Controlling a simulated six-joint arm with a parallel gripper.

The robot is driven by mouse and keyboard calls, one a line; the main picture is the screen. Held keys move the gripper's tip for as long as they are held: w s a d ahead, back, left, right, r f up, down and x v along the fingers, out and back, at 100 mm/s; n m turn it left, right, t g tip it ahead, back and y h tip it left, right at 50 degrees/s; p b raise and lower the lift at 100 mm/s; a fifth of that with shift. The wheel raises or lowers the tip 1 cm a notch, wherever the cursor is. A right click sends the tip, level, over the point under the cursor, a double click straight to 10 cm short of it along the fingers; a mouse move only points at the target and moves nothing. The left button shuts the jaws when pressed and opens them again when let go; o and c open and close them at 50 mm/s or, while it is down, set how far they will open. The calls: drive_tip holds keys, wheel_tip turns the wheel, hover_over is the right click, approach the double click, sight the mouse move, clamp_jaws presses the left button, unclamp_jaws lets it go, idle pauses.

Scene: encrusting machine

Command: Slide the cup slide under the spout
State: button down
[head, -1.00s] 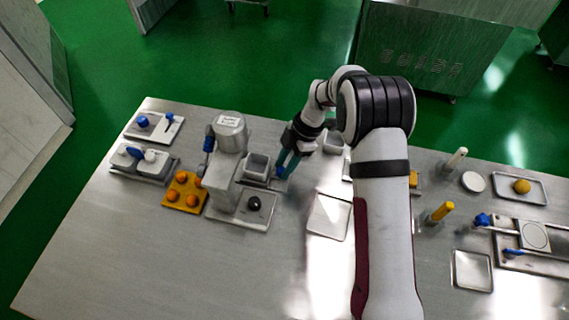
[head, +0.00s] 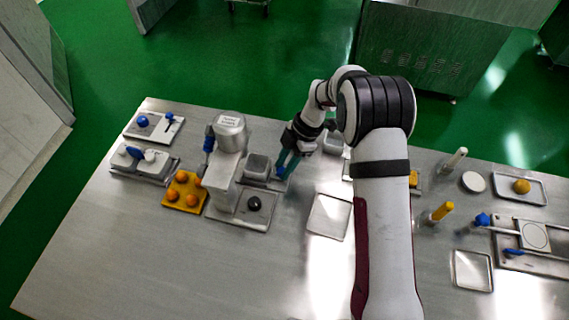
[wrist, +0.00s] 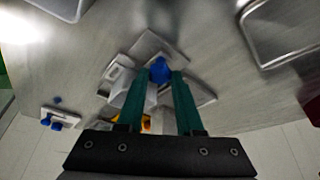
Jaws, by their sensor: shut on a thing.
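The cup slide is a flat plate (head: 269,183) carrying a square grey cup (head: 257,166), to the right of the encrusting machine's grey column. The spout is on the machine's head (head: 229,133); its outlet cannot be made out. The cup stands to the right of the column. My gripper (head: 284,172) is at the right end of the slide, with its teal fingers pointing down. In the wrist view, my gripper (wrist: 163,78) is shut on the slide's blue knob (wrist: 159,69). The fingers partly hide the knob in the head view.
The machine's base plate (head: 262,216) bears a black knob. An empty square tray (head: 330,217) is to the right. Another grey container (head: 332,145) stands just behind my gripper. The front left of the table is clear.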

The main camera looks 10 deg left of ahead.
sight(266, 161)
drive_tip(key=shift+a, duration=0.1)
drive_tip(key=shift+a+r, duration=0.1)
drive_tip(key=shift+a, duration=2.3)
drive_tip(key=c, duration=0.6)
unclamp_jaws()
drive_tip(key=shift+o, duration=0.3)
drive_tip(key=shift+d, duration=0.1)
drive_tip(key=v, duration=1.5)
drive_tip(key=shift+r, duration=0.4)
